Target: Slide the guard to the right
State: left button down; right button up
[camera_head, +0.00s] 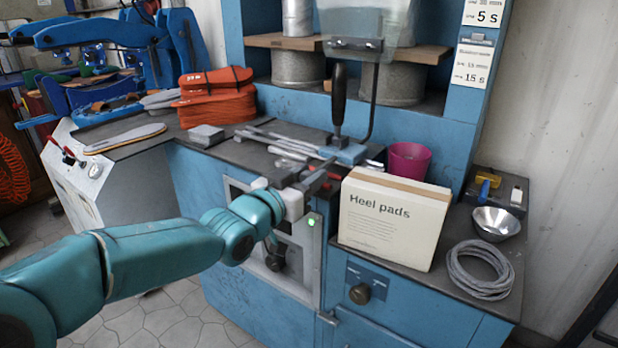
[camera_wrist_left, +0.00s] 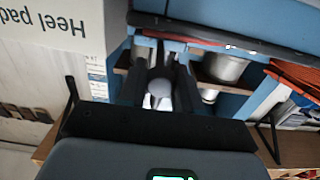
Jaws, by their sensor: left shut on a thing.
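The guard (camera_head: 362,22) is a clear panel at the top of the view, carried on a black bent rod above a small blue block (camera_head: 346,153). A black upright handle (camera_head: 338,95) stands beside the rod. My left gripper (camera_head: 322,172) is at the front of the bench, just before the blue block. In the left wrist view my left gripper (camera_wrist_left: 160,88) is shut on a grey round-ended knob (camera_wrist_left: 158,96). The link between knob and guard is hidden. My right gripper is not in view.
A Heel pads box (camera_head: 393,220) stands close to the right of my left gripper, with a magenta cup (camera_head: 409,160) behind it. Metal bars (camera_head: 285,143) lie to the left. A metal bowl (camera_head: 495,222) and coiled cable (camera_head: 480,268) lie at far right.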

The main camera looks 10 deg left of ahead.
pick_arm(q)
jog(key=shift+a+r, duration=0.1)
jog(key=shift+r, duration=0.2)
jog(key=c, duration=1)
grip_release()
jog(key=shift+o, duration=0.9)
jog(key=shift+f, duration=0.15)
jog(key=p+v, duration=0.2)
jog(key=v, duration=1.4)
jog(key=shift+s, duration=0.2)
